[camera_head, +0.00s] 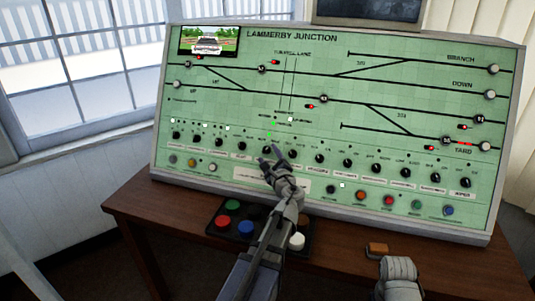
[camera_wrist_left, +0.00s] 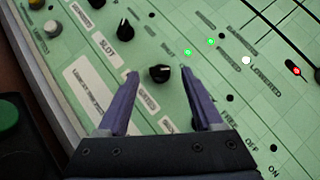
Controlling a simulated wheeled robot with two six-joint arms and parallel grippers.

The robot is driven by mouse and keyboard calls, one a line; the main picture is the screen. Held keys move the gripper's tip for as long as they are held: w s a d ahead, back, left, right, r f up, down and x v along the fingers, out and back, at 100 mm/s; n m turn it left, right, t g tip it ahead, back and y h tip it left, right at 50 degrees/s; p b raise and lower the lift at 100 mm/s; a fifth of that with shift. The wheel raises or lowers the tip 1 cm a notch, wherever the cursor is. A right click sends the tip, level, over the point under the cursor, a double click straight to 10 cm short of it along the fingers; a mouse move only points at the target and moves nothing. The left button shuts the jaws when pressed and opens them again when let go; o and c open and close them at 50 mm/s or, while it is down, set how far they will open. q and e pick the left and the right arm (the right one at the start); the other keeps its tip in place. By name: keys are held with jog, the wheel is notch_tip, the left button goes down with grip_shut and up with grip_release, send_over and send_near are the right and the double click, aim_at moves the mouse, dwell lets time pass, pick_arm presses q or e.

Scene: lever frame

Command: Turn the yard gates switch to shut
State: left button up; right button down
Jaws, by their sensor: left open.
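A black rotary switch (camera_wrist_left: 160,73) with a label reading GATES sits on the green panel in the left wrist view. Its white pointer mark points to the right in that view. In the head view this switch (camera_head: 266,150) shows small at the gripper's tips. My left gripper (camera_head: 271,157) is open at the panel. In the left wrist view its two purple fingers (camera_wrist_left: 161,80) stand on either side of the switch, with gaps between. I cannot tell how close the tips are to the panel. My right gripper's fingers do not show.
The sloped signal panel (camera_head: 240,80) carries a row of similar black knobs, with other knobs close beside this one. Two green lamps (camera_wrist_left: 210,41) glow near it.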

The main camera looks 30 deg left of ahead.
aim_at(266, 150)
pick_arm(q)
jog(key=shift+x, duration=1.2)
jog(key=shift+c, duration=0.3)
grip_shut()
